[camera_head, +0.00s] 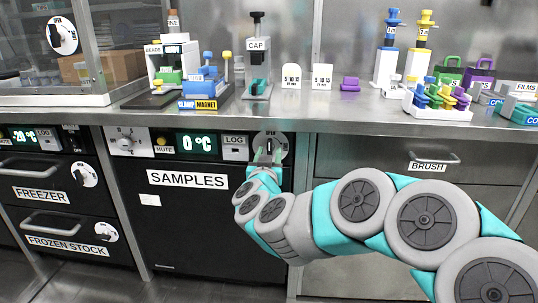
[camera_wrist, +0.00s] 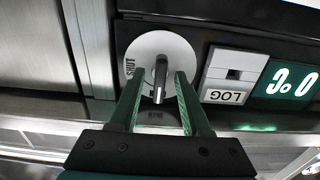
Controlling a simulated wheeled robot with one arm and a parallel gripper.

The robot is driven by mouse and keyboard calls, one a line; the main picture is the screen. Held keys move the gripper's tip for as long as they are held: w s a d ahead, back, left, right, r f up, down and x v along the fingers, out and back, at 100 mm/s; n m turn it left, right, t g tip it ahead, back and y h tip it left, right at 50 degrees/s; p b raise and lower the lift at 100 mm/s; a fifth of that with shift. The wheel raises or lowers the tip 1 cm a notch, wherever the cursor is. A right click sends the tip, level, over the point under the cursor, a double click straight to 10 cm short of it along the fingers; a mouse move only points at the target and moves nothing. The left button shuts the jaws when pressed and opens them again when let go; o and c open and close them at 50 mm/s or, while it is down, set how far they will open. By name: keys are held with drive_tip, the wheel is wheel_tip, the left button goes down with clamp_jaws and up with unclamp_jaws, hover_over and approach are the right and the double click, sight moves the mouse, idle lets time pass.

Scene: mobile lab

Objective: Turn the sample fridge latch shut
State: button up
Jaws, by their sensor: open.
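The sample fridge (camera_head: 190,235) is a black-fronted unit under the bench, labelled SAMPLES, with a 0 °C display. Its latch is a round white plate (camera_wrist: 145,45) with a grey handle (camera_wrist: 160,80). SHUT is printed at the plate's left in the wrist view; the lettering below the handle is partly hidden and hard to read. The handle points down toward that lettering. My gripper (camera_wrist: 159,77) is open, one green finger on each side of the handle, with gaps visible. In the head view my gripper (camera_head: 266,158) is in front of the latch plate (camera_head: 283,146), covering part of it.
A LOG panel (camera_wrist: 230,75) and the display (camera_wrist: 292,85) sit beside the latch. The freezer (camera_head: 40,165) and frozen stock drawer (camera_head: 60,225) are at left, the brush drawer (camera_head: 440,170) at right. The bench edge (camera_head: 350,122) overhangs just above, carrying lab items.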

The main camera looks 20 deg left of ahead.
drive_tip(key=shift+c, duration=0.2)
clamp_jaws()
idle(0.6)
drive_tip(key=m, duration=0.4)
drive_tip(key=m+b, duration=0.1)
drive_tip(key=m, duration=0.3)
drive_tip(key=shift+m, duration=0.4)
drive_tip(key=m+b, duration=0.1)
drive_tip(key=m, duration=0.3)
drive_tip(key=shift+f, duration=0.1)
drive_tip(key=m+b, duration=0.2)
drive_tip(key=m, duration=0.3)
